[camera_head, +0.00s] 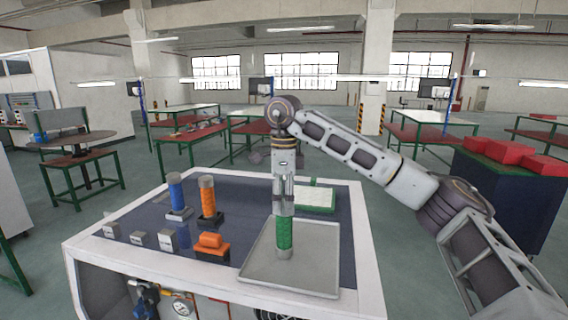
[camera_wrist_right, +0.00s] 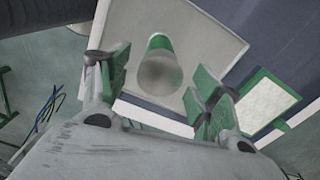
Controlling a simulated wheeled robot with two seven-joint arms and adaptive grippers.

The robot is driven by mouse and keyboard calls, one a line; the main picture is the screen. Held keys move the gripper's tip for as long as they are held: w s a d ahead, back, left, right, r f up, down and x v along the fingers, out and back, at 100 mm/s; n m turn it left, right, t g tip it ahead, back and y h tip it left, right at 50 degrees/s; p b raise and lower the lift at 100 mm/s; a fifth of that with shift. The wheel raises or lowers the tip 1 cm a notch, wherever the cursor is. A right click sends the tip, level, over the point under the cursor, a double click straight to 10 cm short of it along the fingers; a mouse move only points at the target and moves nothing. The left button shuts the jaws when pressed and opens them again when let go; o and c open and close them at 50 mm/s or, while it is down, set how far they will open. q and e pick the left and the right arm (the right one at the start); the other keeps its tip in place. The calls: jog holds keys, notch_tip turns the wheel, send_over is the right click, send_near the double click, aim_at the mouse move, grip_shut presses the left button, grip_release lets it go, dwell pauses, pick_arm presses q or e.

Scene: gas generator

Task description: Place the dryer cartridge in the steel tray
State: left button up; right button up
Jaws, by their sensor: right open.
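A green cartridge (camera_head: 284,238) with a grey top stands upright in the steel tray (camera_head: 262,276). My right gripper (camera_head: 284,196) points down just above it, its fingers open around or close over the grey top. In the right wrist view the cartridge (camera_wrist_right: 160,68) shows its round grey end beyond the two spread green-padded fingers (camera_wrist_right: 162,92), with the tray (camera_wrist_right: 205,28) around it. I cannot tell whether a finger touches it. My left gripper is not in view.
An orange block (camera_head: 211,241) and several small grey blocks sit nearer. A green-edged white pad (camera_head: 318,200) lies behind the tray. The tray's right side is clear.

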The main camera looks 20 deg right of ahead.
notch_tip(320, 180, up, 11)
jog(key=p, duration=0.1)
jog(key=shift+p, duration=0.3)
dwell(0.6)
jog(key=shift+f, duration=0.1)
dwell(0.8)
